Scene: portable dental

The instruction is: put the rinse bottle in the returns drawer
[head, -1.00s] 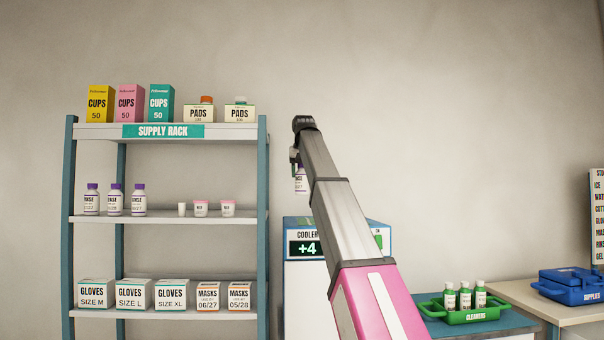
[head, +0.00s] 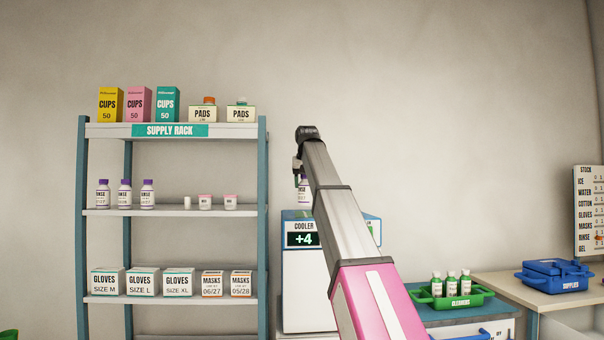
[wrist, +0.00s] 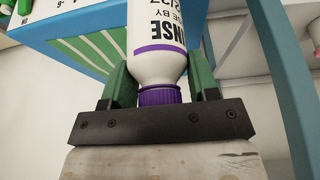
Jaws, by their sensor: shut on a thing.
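My gripper (wrist: 158,92) is shut on a rinse bottle (wrist: 158,50), a white bottle with a purple band and purple cap. In the wrist view the green fingers hold it near its shoulder, with the cap toward the palm. In the head view the held bottle (head: 304,192) hangs beside my raised arm, partly hidden by it, in front of the wall above the cooler (head: 303,290). I cannot make out a returns drawer in these frames.
The supply rack (head: 172,212) stands at left, with several rinse bottles (head: 124,195) on its middle shelf. A green cleaners tray (head: 465,302) sits on a counter at right, near a blue supplies case (head: 553,279). A stock board (head: 588,210) is at far right.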

